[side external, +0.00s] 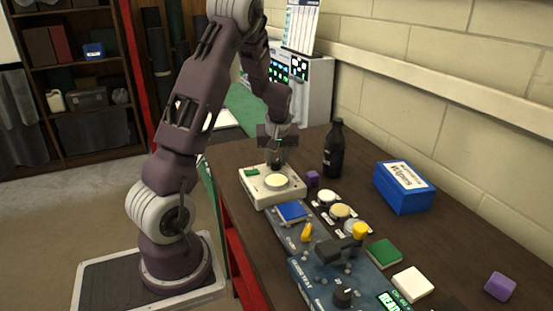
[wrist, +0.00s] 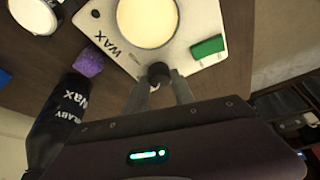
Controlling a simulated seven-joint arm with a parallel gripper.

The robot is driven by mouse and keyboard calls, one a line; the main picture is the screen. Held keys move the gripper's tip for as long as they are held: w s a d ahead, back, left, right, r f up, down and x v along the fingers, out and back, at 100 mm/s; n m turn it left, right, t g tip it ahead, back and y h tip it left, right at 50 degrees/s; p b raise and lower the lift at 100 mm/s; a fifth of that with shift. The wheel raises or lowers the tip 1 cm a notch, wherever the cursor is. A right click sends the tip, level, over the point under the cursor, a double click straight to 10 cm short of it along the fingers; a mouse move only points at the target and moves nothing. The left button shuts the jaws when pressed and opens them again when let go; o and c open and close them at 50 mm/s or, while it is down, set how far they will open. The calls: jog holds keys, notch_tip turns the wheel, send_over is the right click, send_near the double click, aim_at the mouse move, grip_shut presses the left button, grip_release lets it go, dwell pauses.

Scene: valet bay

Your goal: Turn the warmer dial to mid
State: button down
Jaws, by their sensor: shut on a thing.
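The wax warmer (side external: 272,197) is a cream box with a round pale wax pot on top, at the far end of the bench. In the wrist view the warmer (wrist: 190,62) shows the word WAX and a green panel (wrist: 207,47). Its black dial (wrist: 158,70) sits at the edge near the green panel. My gripper (side external: 276,163) reaches down over the back of the warmer. In the wrist view my gripper (wrist: 160,86) has its two fingers on either side of the dial, shut on it. The dial's pointer and marks cannot be made out.
A dark bottle (side external: 334,150) and a small purple block (side external: 312,179) stand just right of the warmer. A blue wipes box (side external: 403,187), round tins (side external: 340,211), sponges and a blue tester panel (side external: 320,262) are farther off.

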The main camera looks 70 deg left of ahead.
jog(key=m+t, duration=0.1)
jog(key=m, duration=0.2)
jog(key=m+t+h, duration=0.1)
jog(key=m, duration=0.2)
jog(key=shift+s+a+m+h, duration=0.1)
jog(key=shift+s+m+h, duration=0.05)
jog(key=shift+m+h, duration=0.15)
dwell(0.3)
jog(key=c, duration=1.1)
grip_release()
jog(key=v, duration=0.7)
